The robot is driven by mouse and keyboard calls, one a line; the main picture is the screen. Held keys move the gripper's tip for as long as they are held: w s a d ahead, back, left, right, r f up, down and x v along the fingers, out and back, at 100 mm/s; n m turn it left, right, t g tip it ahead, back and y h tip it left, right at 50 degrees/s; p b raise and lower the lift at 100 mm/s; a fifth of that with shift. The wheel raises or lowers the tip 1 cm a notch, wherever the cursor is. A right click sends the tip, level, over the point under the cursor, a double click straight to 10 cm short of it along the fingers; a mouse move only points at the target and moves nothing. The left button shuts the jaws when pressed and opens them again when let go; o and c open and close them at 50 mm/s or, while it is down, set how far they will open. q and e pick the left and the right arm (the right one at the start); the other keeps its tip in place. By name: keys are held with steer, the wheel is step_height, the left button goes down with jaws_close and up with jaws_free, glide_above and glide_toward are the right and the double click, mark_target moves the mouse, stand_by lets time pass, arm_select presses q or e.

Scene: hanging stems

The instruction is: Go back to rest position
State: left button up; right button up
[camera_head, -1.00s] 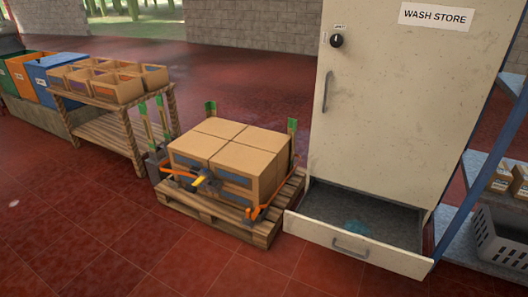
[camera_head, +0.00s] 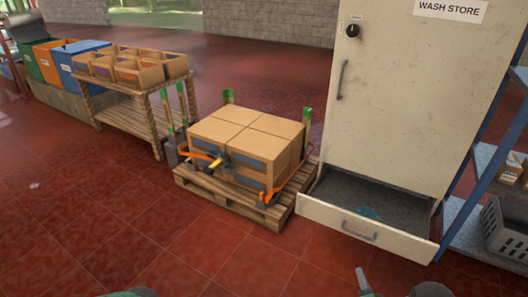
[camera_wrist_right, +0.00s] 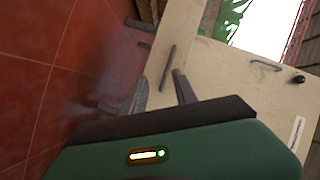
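My right gripper shows in the right wrist view (camera_wrist_right: 160,77), its two grey fingers apart with nothing seen between them. A green part of my left arm (camera_head: 132,293) just shows at the bottom left; the left gripper itself is out of the picture. The cream wash store cabinet (camera_head: 405,100) stands at the right, its bottom drawer (camera_head: 335,226) pulled open with a bluish item (camera_head: 369,213) inside.
A pallet (camera_head: 232,208) with strapped cartons (camera_head: 250,135) stands left of the drawer. Further left are a wooden table (camera_head: 130,108) with open boxes and several coloured bins (camera_head: 72,65). A blue-framed shelf with a grey basket (camera_head: 507,228) is at the right. The front floor is clear.

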steer(key=w+a+r+n+g, duration=0.3)
steer(key=a+r+n+g, duration=0.15)
steer(key=r, duration=0.35)
steer(key=s+a+r+n+g, duration=0.3)
steer(key=s+a+r, duration=0.1)
steer(key=r, duration=0.3)
steer(key=s+a+r+n+g, duration=0.2)
steer(key=s+a+r, duration=0.1)
steer(key=s, duration=0.5)
steer(key=s+a+r+n+g, duration=0.2)
steer(key=s+a+r, duration=0.1)
steer(key=s, duration=0.4)
steer(key=s+a+r+n+g, duration=0.2)
steer(key=s+a+r, duration=0.1)
steer(key=s, duration=0.5)
steer(key=w+d+p+v, duration=0.1)
steer(key=w+p+v, duration=0.2)
steer(key=p+v, duration=1.2)
steer(key=w+d+r+p+v, duration=0.1)
steer(key=w+p+v, duration=0.3)
steer(key=p+v, duration=1.2)
steer(key=r+p, duration=0.1)
steer(key=p, duration=0.1)
steer(key=shift+d+y+p, duration=0.25)
steer(key=shift+y+p, duration=0.1)
steer(key=shift+y, duration=0.05)
